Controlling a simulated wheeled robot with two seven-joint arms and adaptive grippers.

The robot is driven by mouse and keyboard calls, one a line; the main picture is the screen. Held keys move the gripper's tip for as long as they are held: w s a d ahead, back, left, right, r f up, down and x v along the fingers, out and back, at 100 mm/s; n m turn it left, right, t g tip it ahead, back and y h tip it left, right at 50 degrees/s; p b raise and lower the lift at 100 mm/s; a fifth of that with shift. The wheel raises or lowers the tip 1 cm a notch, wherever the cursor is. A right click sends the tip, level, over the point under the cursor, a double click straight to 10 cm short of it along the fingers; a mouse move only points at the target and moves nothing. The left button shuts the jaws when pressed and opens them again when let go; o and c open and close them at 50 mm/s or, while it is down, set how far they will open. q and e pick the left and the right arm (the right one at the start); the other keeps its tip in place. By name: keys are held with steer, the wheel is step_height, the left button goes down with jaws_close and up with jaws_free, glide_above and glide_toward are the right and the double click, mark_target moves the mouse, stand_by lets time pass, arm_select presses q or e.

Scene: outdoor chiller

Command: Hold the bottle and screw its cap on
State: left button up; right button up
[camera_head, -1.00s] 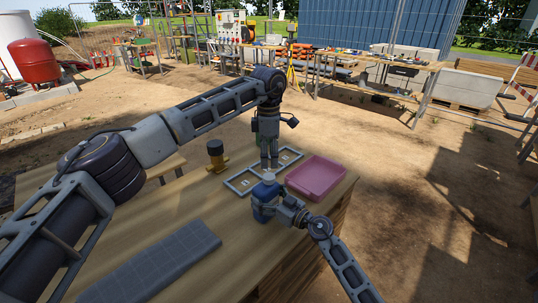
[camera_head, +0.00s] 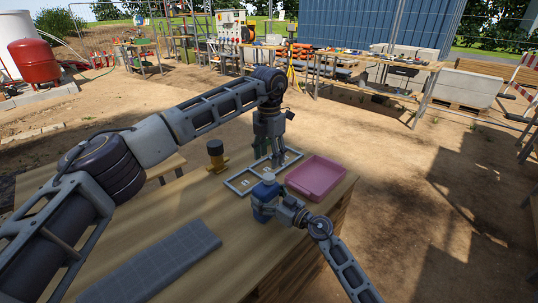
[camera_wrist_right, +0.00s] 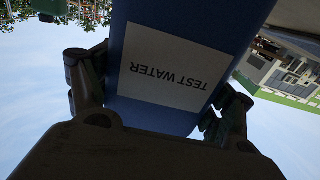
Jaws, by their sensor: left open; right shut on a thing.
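The blue bottle (camera_head: 263,208) stands upright over the wooden table near its right edge. A pale cap (camera_head: 268,177) shows at its top; I cannot tell how tightly it sits. My right gripper (camera_head: 279,211) is shut on the bottle's body from the right. In the right wrist view the bottle (camera_wrist_right: 184,25) fills the middle between the two fingers, with a white "TEST WATER" label (camera_wrist_right: 165,68). My left gripper (camera_head: 275,163) is open, pointing down just above and behind the cap, with its fingers spread and apart from it.
A pink tray (camera_head: 316,192) lies right of the bottle. A pale rectangular frame (camera_head: 240,184) lies behind it on the table. A black and yellow object (camera_head: 216,155) stands at the back left. A grey mat (camera_head: 150,265) lies at the front left. Wood between mat and bottle is clear.

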mark_target(269, 176)
arm_select(q)
steer(key=n, duration=1.3)
stand_by(0.5)
steer(key=shift+f, duration=0.15)
steer(key=shift+f, duration=3.85)
steer(key=c, duration=1)
steer(key=shift+c, duration=0.2)
